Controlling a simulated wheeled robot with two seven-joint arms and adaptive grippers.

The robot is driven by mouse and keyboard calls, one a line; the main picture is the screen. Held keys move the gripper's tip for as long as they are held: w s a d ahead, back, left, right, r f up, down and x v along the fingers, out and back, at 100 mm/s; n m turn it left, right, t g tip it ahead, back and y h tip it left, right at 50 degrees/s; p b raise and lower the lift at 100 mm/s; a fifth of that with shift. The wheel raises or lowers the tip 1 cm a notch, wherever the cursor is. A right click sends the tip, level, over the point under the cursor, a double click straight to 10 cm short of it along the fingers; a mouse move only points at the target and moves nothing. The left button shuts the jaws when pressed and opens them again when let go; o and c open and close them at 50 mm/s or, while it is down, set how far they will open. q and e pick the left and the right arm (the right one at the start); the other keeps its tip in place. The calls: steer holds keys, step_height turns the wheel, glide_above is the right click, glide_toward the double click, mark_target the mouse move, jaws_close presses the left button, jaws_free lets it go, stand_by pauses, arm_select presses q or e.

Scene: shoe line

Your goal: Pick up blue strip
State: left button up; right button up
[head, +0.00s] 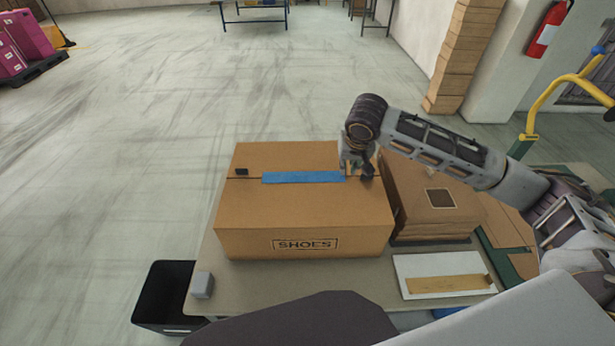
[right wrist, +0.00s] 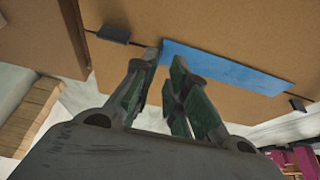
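The blue strip (head: 304,177) lies flat along the top seam of a closed brown box marked SHOES (head: 270,215). My right gripper (head: 356,170) is over the box top at the strip's right end. In the right wrist view, the blue strip (right wrist: 225,67) runs off to the right from the fingertips. My right gripper (right wrist: 166,58) has a narrow gap between its fingers, with the strip's end at the fingertips. I see no lifting of the strip; whether the fingers touch it is unclear. My left gripper is not in view.
Small dark clips (head: 241,171) sit at the seam's ends. A white tray (head: 405,272) holds a tan strip, and a grey block (head: 202,285) sits at the table's front left. A black bin (head: 165,290) stands beside the table.

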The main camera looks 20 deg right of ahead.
steer(key=shift+f, duration=0.1)
steer(key=shift+w+x, duration=0.2)
steer(key=shift+x, duration=2.3)
jaws_close()
